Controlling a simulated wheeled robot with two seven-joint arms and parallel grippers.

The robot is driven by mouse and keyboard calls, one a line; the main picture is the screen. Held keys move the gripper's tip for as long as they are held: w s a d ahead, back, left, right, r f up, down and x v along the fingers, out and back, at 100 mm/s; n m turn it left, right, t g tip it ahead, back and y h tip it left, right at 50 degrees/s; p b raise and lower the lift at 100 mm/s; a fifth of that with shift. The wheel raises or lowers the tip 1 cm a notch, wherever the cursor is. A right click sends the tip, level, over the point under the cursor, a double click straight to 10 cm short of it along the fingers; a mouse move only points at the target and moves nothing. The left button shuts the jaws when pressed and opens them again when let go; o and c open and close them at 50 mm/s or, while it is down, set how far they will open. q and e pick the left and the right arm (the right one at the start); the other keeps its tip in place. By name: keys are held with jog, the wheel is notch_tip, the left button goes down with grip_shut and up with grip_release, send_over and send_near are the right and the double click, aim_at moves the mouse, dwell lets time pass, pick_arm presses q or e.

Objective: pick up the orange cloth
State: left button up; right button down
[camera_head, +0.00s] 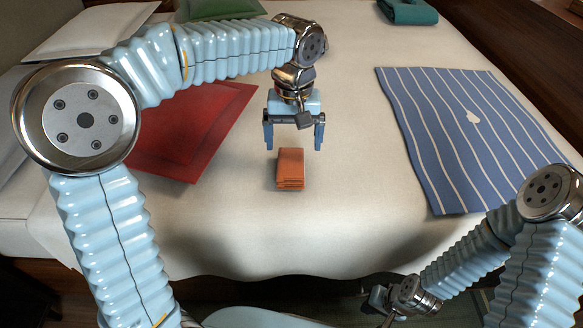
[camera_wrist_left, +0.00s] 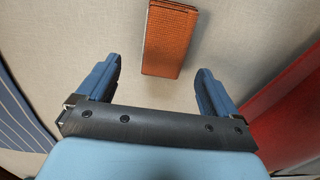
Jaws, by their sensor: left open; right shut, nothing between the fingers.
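The orange cloth (camera_head: 290,168) is folded into a small rectangular stack and lies on the white bed cover. In the left wrist view the cloth (camera_wrist_left: 170,40) is at the top middle, ahead of the space between the fingers. My left gripper (camera_head: 294,140) is open and empty, pointing down above and just behind the cloth in the head view. Its two blue fingers (camera_wrist_left: 158,82) stand apart, wider than the cloth, and do not appear to touch it. My right arm is at the lower right, with its wrist low in front of the bed; its fingertips are not clearly visible.
A red cloth (camera_head: 190,135) lies flat left of the orange cloth, partly under my left arm. A blue striped cloth (camera_head: 455,130) lies to the right. A green cushion (camera_head: 215,8), a white pillow (camera_head: 85,32) and a teal folded cloth (camera_head: 408,11) are at the back. The bed around the orange cloth is clear.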

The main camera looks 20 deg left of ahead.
aim_at(291, 158)
pick_arm(q)
jog(key=f, duration=0.4)
jog(key=f+b, duration=0.1)
jog(key=f, duration=0.1)
jog(key=shift+s+a, duration=0.2)
jog(key=shift+s, duration=0.1)
jog(key=shift+r, duration=0.1)
jog(key=c, duration=1)
jog(key=shift+c, duration=0.2)
jog(key=shift+r, duration=0.1)
jog(key=shift+r, duration=0.2)
notch_tip(291, 158, up, 2)
jog(key=shift+r+p, duration=0.15)
jog(key=shift+p, duration=0.2)
jog(key=s+r, duration=0.1)
jog(key=r, duration=0.1)
jog(key=s+r, duration=0.1)
jog(key=s+a+r, duration=0.1)
jog(key=s+r, duration=0.1)
jog(key=shift+a+r, duration=0.1)
jog(key=shift+r, duration=0.25)
jog(key=s+a+r, duration=0.2)
jog(key=s+r, duration=0.2)
jog(key=s, duration=0.5)
jog(key=shift+s+a+r, duration=0.2)
jog(key=shift+a, duration=0.15)
